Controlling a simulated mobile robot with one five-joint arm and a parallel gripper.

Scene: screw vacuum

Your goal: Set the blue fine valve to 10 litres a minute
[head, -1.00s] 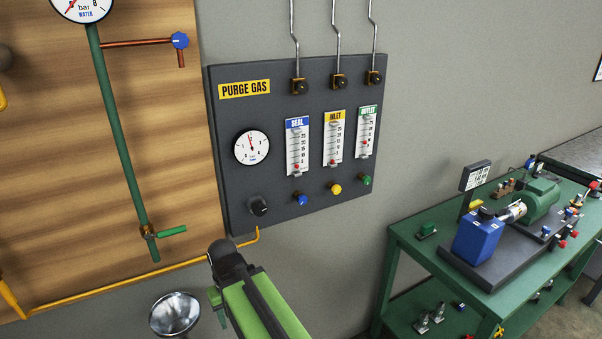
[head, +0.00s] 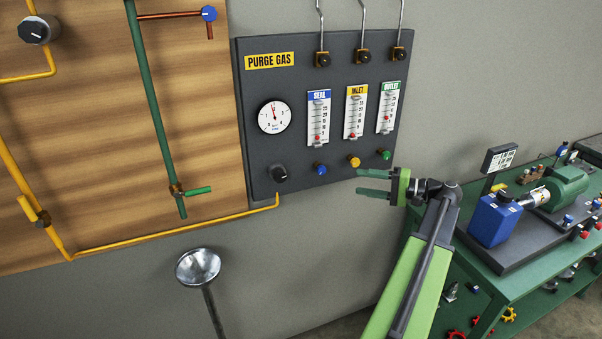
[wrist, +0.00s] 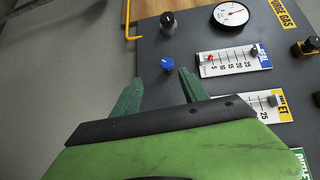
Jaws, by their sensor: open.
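The blue fine valve (head: 320,168) is a small round knob on the dark PURGE GAS panel, below the blue-labelled SEAL flow tube (head: 318,118). The tube's red float sits near the bottom of its scale. My gripper (head: 359,182) is open and empty, its green fingers pointing left, to the right of and slightly below the blue knob in the head view. In the wrist view the blue knob (wrist: 167,63) shows just beyond and between the fingertips (wrist: 161,77), apart from them. The SEAL scale (wrist: 232,60) lies to its right there.
A yellow knob (head: 353,161) and a green knob (head: 385,154) sit right of the blue one, close to my gripper. A black knob (head: 280,173) is to its left. A yellow pipe (head: 170,232) runs below the panel. A green workbench (head: 500,285) stands at the right.

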